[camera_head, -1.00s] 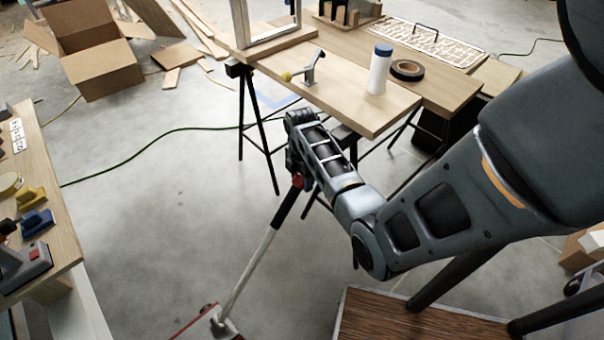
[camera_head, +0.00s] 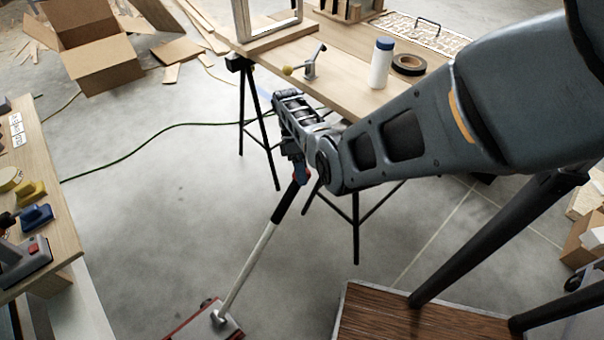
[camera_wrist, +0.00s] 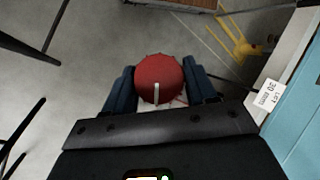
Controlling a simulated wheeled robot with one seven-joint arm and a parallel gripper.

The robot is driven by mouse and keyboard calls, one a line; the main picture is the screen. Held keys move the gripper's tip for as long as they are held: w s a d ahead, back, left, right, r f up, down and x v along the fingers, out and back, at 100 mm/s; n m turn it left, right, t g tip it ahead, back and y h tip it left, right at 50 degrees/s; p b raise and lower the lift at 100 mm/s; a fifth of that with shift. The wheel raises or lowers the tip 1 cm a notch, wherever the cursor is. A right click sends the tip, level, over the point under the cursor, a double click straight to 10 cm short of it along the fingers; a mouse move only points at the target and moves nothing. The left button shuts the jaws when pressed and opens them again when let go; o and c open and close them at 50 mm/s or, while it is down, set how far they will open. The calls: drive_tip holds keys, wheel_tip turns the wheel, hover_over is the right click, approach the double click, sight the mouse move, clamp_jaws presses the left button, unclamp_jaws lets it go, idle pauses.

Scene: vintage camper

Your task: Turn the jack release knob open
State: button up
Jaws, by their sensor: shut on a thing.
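The jack release knob (camera_wrist: 160,76) is red and round with a ridged rim and a pale pointer line. In the wrist view it sits between the two blue fingers of my gripper (camera_wrist: 160,90), which are shut on it. The pointer line runs roughly up and down in that view. In the head view my gripper (camera_head: 301,178) is at the top of the jack handle (camera_head: 255,250), a tilted pole with a black grip. The handle rises from the red jack body (camera_head: 205,322) on the floor. The knob is mostly hidden by my gripper there.
A workbench (camera_head: 345,100) on trestles stands behind my arm, with a white bottle (camera_head: 381,65) and black tape roll (camera_head: 409,64). A wooden table (camera_head: 45,190) with tools is at the left. A brown step (camera_head: 385,322) is at the bottom. Floor around the handle is clear.

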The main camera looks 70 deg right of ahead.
drive_tip(key=shift+s+a+f+m+y, duration=0.1)
drive_tip(key=shift+m+y, duration=0.2)
drive_tip(key=shift+m, duration=0.1)
drive_tip(key=o, duration=1)
drive_tip(key=v, duration=0.8)
idle(0.4)
